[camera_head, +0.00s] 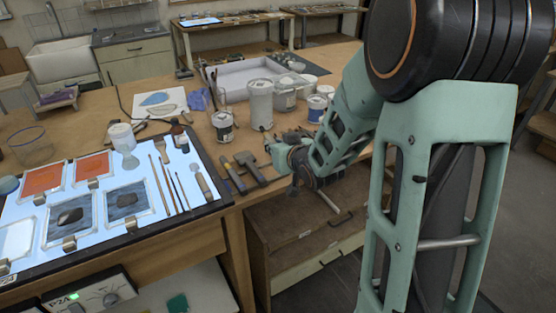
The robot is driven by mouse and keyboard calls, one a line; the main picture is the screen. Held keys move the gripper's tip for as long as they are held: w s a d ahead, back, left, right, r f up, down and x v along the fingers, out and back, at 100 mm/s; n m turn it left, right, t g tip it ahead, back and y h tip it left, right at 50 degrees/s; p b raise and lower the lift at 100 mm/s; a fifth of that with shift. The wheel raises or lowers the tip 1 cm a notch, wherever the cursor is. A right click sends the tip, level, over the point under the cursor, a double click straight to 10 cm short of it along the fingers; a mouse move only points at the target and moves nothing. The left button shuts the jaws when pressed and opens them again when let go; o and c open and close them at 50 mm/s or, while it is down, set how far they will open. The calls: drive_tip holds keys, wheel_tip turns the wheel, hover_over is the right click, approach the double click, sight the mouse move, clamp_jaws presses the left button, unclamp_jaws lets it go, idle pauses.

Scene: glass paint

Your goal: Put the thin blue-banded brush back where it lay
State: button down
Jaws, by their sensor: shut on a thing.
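My gripper (308,178) is at the end of my green arm, in front of the workbench's right part and above the lower cabinet. It is small and dark here, and its fingertips are hard to make out. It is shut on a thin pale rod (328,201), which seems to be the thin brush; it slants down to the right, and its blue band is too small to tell. Several brushes lie side by side on the lit panel (95,245) at the left, including a wide flat brush (161,150) and a thin one (182,190).
Glass pieces in orange (42,178) and grey lie on the panel's left side. Hammer-like tools (250,165) lie between panel and gripper. White cans (260,103) stand behind.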

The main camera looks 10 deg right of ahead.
drive_tip(key=shift+w+d+f+n+y+b, duration=0.1)
drive_tip(key=shift+w+f+n+y+b, duration=0.15)
drive_tip(key=shift+f+b, duration=0.3)
drive_tip(key=shift+w+d+f+n+y+b, duration=0.1)
drive_tip(key=shift+f+n+y+b, duration=0.15)
drive_tip(key=shift+f+b, duration=0.25)
drive_tip(key=shift+a+f, duration=0.15)
drive_tip(key=shift+f, duration=0.1)
wheel_tip(320, 180, down, 4)
drive_tip(key=b, duration=0.3)
drive_tip(key=shift+b, duration=0.4)
drive_tip(key=shift+f+b, duration=0.65)
drive_tip(key=c, duration=1.8)
unclamp_jaws()
drive_tip(key=shift+o, duration=0.2)
drive_tip(key=shift+s, duration=0.1)
